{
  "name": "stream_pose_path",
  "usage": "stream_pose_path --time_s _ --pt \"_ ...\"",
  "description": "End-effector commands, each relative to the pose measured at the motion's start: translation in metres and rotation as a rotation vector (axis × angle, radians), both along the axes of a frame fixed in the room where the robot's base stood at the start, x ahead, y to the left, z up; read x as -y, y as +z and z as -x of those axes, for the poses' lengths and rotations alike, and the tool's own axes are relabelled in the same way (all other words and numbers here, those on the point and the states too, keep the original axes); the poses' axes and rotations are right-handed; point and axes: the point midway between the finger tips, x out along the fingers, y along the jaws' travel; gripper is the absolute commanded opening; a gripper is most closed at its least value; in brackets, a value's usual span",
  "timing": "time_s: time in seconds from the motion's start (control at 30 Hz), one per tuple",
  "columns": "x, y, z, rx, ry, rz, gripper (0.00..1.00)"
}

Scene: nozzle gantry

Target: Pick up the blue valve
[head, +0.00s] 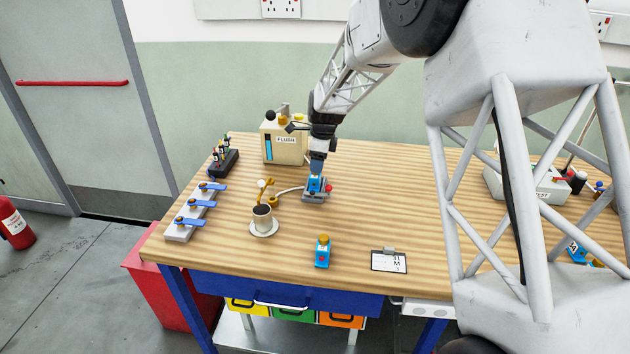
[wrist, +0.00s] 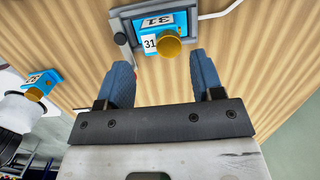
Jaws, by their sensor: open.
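A blue valve (head: 316,184) with a brass-yellow knob sits in a grey holder on the wooden bench, directly below my gripper (head: 317,172) in the head view. In the wrist view this blue valve (wrist: 166,26) carries a white tag reading 31. My gripper (wrist: 164,72) is open, its two blue fingers apart on either side of the knob's line, with nothing between the tips. I cannot tell how far the tips are above the valve. Another blue valve (head: 323,252) with a yellow knob stands free near the bench's front edge.
A FLUSH box (head: 284,145) stands behind, and a rack with blue levers (head: 194,213) at left. A clipboard (head: 388,261) lies at front right. More blue valve parts (head: 577,252) are far right.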

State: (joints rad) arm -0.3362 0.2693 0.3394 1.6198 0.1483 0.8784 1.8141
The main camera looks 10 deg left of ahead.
Motion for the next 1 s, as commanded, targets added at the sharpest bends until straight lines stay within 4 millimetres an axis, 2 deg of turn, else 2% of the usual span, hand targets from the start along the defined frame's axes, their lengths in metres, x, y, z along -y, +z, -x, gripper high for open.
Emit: stream_pose_path --time_s 0.17,0.63,1.0 --pt "-0.002 -0.013 0.000 -0.001 0.000 0.000 0.61" --pt "-0.003 -0.019 0.000 -0.001 0.000 0.000 0.61" --pt "-0.009 -0.056 -0.001 -0.001 0.000 0.000 0.61"
